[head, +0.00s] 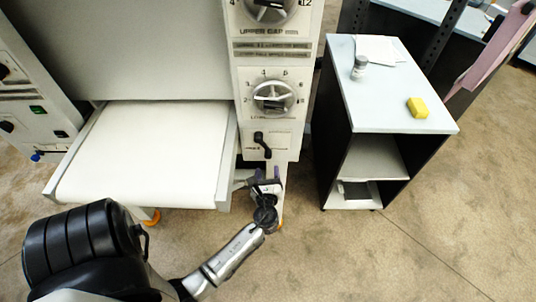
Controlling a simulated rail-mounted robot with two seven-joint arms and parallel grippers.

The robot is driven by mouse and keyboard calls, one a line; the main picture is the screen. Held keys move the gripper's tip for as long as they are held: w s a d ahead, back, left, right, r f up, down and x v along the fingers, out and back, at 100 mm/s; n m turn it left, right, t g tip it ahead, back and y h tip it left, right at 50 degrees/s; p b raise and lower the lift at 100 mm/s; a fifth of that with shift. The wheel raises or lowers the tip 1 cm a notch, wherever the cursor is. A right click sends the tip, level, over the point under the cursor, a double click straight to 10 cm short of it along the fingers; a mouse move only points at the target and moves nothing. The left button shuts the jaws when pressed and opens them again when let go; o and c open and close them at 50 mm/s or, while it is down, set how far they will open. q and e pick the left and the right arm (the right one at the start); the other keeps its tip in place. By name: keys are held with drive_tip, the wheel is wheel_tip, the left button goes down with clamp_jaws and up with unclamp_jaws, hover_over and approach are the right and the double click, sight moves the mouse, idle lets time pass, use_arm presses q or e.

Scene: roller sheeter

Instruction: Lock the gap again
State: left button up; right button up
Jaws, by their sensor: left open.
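The sheeter's white control column (269,52) carries an upper gap dial (270,8) at the top edge of the head view and a lower dial (272,97) beneath it. Below the dials, a small black lock lever (262,144) sits on a panel and hangs roughly downward, slightly tilted. Its label is too small to read. My left gripper (265,174) is just below this lever, apart from it as far as I can tell, with its fingers open and empty. My right gripper is not in view.
The sheeter's white belt table (140,150) lies left of the column. A side cabinet (385,90) stands to the right, with a yellow sponge (417,107), a small jar (360,67) and white paper (377,48) on top. A narrow gap separates cabinet and column. Floor in front is clear.

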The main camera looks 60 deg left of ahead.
sight(268, 157)
use_arm(q)
drive_tip(key=x, duration=0.8)
drive_tip(key=shift+c, duration=0.2)
clamp_jaws()
idle(0.4)
